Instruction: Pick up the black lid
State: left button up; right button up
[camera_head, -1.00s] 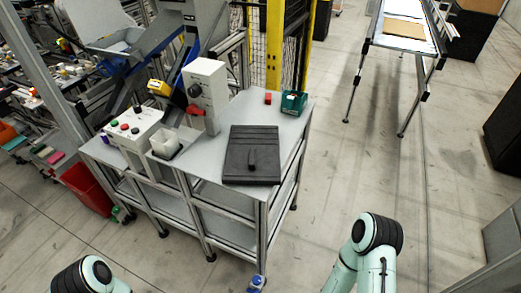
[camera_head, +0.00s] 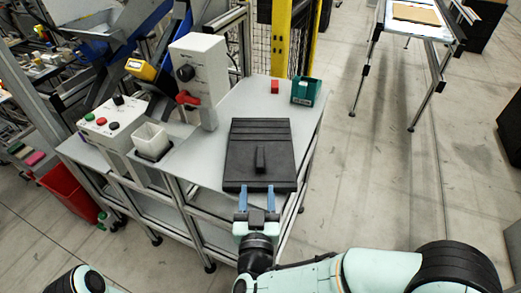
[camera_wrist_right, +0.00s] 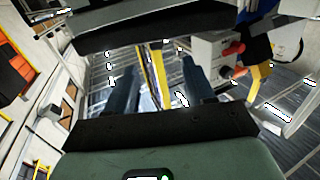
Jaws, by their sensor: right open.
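The black lid (camera_head: 258,142) lies flat on the grey table (camera_head: 205,152), with a raised black handle in its nearer half and ridges across its far half. My right gripper (camera_head: 257,189) is at the lid's near edge, its two blue fingers apart and pointing toward the lid. Nothing is seen between the fingers. I cannot tell whether they touch the lid. In the right wrist view the open gripper (camera_wrist_right: 160,72) also shows, with a dark slab across the top of the picture. My left gripper is out of view.
Open floor lies to the right.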

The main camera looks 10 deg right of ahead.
aim_at(260, 169)
jog(key=x, duration=0.4)
jog(key=shift+w+d+f, duration=0.1)
jog(key=shift+w+f, duration=0.05)
jog(key=shift+w, duration=0.2)
jog(key=x, duration=0.5)
jog(key=shift+d+f, duration=0.15)
jog(key=shift+d, duration=0.05)
grip_shut()
